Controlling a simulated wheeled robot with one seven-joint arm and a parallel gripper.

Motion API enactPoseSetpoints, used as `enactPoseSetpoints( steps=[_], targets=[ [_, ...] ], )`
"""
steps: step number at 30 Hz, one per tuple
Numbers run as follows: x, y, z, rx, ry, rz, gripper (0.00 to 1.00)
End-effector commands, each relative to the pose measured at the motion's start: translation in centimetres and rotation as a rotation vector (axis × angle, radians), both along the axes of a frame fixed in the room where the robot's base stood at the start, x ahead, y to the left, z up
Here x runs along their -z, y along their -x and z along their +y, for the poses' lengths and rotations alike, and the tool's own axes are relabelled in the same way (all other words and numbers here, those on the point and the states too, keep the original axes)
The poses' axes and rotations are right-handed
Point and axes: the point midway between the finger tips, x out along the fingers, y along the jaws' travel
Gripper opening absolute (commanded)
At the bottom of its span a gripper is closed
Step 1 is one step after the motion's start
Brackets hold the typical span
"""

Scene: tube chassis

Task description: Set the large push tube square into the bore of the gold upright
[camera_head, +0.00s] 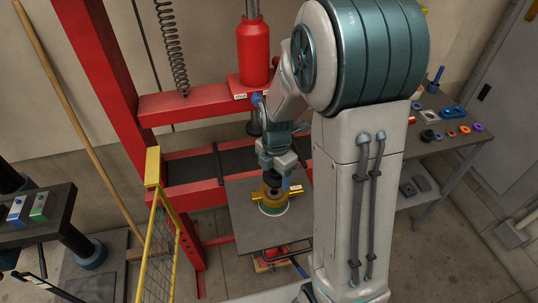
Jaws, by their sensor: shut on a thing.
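The gold upright (267,203) stands on a grey table at the press, on a round pale green-rimmed base. My gripper (272,176) points down right above it, small and partly dark in this view. It is shut on a short dark piece that I take to be the large push tube, mostly hidden by the fingers. The tube's lower end is at or just over the top of the upright. I cannot tell whether it is inside the bore or square to it, and the bore is hidden.
The red press frame (190,105) with its red cylinder (255,52) rises close behind my gripper. A yellow mesh guard (159,230) stands at the left. A side bench (440,150) at the right holds several coloured rings and parts. A dark table (40,228) is at far left.

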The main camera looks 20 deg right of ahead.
Motion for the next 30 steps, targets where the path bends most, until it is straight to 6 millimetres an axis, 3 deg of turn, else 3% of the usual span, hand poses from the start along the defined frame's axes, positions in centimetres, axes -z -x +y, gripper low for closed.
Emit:
enactPoseSetpoints(
  steps=[8,21,30],
  targets=[
    [0.6,0.3,0.3,-0.073,0.000,0.000,0.29],
    [4.1,0.3,0.1,-0.067,0.000,0.001,0.29],
    [4.3,0.2,0.1,-0.065,0.001,0.000,0.29]
  ],
)
